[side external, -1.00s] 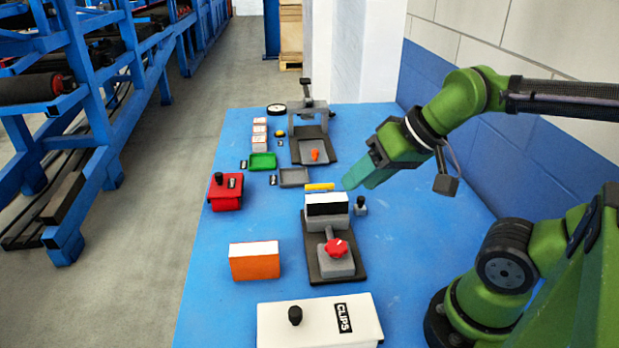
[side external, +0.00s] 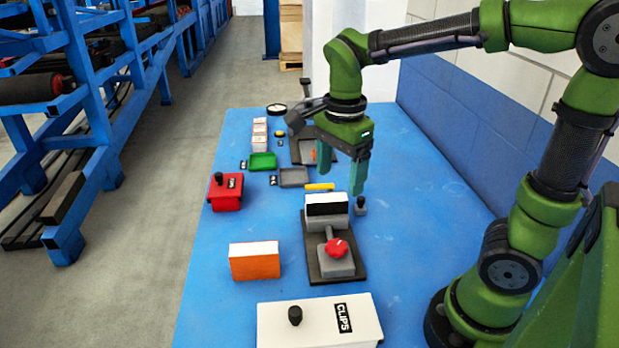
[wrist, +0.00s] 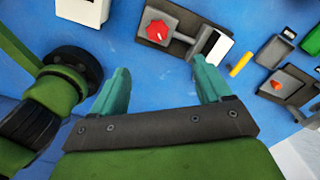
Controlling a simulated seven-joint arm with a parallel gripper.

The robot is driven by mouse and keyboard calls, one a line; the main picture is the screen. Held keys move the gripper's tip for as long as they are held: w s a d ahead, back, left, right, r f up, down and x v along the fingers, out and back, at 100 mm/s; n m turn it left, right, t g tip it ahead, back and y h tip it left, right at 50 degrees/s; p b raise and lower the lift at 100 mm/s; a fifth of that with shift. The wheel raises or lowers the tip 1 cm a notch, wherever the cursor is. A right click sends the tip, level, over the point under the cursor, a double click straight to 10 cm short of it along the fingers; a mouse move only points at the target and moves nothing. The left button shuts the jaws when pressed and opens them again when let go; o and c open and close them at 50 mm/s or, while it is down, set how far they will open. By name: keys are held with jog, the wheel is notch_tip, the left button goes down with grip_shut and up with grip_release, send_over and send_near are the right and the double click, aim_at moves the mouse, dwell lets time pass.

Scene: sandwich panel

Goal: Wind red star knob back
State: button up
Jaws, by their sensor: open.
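The red star knob (side external: 337,248) sits on the grey block at the near end of a dark base plate (side external: 322,277). A short grey shaft runs from it towards a white-topped block (side external: 327,205) with a dark face. In the wrist view the red knob (wrist: 158,31) is at the upper middle, beyond my fingertips. My gripper (side external: 343,178) points down, open and empty, above the table behind the white-topped block. Its two teal fingers also show apart in the wrist view (wrist: 160,82). Nothing lies between them.
An orange box (side external: 254,264) and a white CLIPS box (side external: 310,325) stand near the knob fixture. A small black-knobbed post (side external: 361,205) and a yellow bar (side external: 319,187) lie close by. A red box (side external: 226,192) is at left. The table's right side is clear.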

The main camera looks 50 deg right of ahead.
aim_at(336, 246)
jog(key=shift+m, duration=0.6)
jog(key=f, duration=1.7)
jog(key=shift+s, duration=0.2)
jog(key=shift+c, duration=0.3)
jog(key=shift+r, duration=0.1)
jog(key=c, duration=1)
